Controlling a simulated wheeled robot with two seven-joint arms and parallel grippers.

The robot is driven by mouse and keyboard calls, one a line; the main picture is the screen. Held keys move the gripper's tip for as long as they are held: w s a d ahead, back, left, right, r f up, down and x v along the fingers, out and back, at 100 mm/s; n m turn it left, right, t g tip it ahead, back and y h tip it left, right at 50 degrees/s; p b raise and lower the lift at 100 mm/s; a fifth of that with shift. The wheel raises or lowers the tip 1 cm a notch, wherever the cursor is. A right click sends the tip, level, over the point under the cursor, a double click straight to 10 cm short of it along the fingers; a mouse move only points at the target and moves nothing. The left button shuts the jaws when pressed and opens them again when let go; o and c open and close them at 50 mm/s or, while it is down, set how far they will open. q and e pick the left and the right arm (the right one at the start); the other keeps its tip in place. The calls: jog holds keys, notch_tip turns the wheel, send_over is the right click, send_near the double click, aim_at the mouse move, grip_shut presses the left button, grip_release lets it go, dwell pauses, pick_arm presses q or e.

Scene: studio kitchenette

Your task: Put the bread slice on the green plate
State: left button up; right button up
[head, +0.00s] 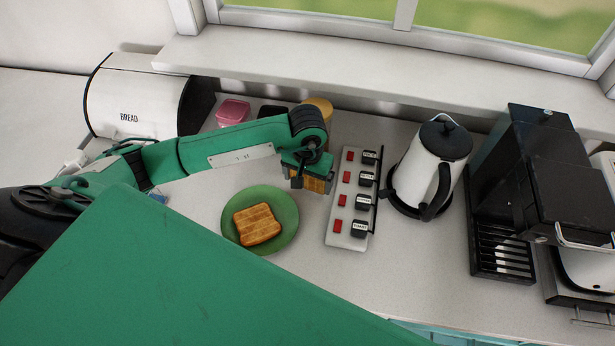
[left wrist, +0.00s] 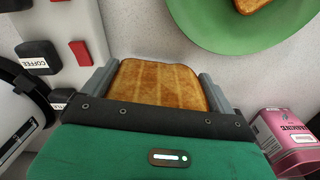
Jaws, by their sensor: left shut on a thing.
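A toasted bread slice (left wrist: 160,82) is held between the two fingers of my left gripper (left wrist: 157,88). In the head view my left gripper (head: 306,168) is right of and above the green plate in the picture, with the held slice (head: 318,184) pointing down from it. The green plate (head: 230,225) lies on the counter and also shows at the top of the left wrist view (left wrist: 215,42). Another grill-marked bread slice (head: 257,223) lies flat on the plate. The held slice is apart from the plate. My right gripper is not in view.
A labelled switch strip (head: 345,240) lies just right of the plate. A white kettle (head: 425,165) and a black coffee machine (head: 530,170) stand further right. A white bread bin (head: 130,105) and a pink tin (head: 233,111) stand behind. Bare counter lies in front of the strip.

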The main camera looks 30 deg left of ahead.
pick_arm(q)
jog(key=shift+f, duration=0.45)
jog(key=shift+f, duration=0.15)
jog(key=o, duration=0.7)
